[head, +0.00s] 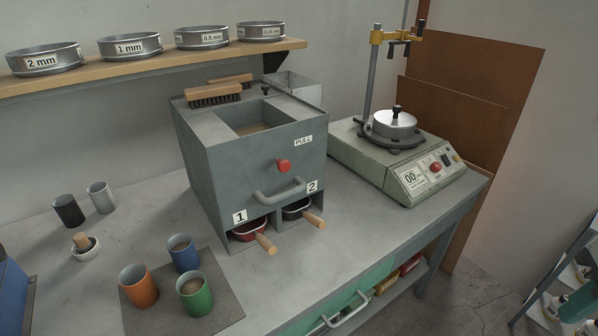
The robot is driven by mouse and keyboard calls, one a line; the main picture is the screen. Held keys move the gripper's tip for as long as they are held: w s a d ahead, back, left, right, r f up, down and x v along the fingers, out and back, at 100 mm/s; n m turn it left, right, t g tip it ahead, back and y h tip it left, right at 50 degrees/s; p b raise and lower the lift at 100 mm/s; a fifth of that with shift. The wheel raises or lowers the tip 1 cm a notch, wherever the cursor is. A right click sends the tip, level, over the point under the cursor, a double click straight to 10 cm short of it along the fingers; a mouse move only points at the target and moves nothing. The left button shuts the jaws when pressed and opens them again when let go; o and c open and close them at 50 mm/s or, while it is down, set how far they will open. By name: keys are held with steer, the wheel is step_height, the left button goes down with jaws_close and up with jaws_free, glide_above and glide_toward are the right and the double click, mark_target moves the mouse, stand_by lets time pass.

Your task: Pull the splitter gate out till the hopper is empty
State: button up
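The splitter (217,160) is a grey box standing on the bench. Its open hopper (252,122) on top shows a brownish surface inside, which looks like sample material; its depth cannot be told. A red knob (283,166) sits on the front face below a PULL label (304,141), close against the face. The gate's plate itself is hidden. A grey bar handle (280,192) is below the knob. Under it, a red pan (249,232) sits in bay 1 and a dark pan (296,210) in bay 2, their wooden handles sticking out. My gripper is not in view.
Orange (139,287), blue (183,253) and green (194,294) cups stand on a dark mat (216,294) at front left. Brushes (214,94) lie on the splitter's top. A sieve shaker (398,160) stands at right. A shelf (130,66) with sieves hangs behind.

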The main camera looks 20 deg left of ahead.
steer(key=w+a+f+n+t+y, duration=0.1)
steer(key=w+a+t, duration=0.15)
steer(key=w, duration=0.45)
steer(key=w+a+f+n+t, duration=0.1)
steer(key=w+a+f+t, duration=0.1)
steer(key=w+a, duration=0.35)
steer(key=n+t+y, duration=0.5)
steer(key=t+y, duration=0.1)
glide_toward(286, 168)
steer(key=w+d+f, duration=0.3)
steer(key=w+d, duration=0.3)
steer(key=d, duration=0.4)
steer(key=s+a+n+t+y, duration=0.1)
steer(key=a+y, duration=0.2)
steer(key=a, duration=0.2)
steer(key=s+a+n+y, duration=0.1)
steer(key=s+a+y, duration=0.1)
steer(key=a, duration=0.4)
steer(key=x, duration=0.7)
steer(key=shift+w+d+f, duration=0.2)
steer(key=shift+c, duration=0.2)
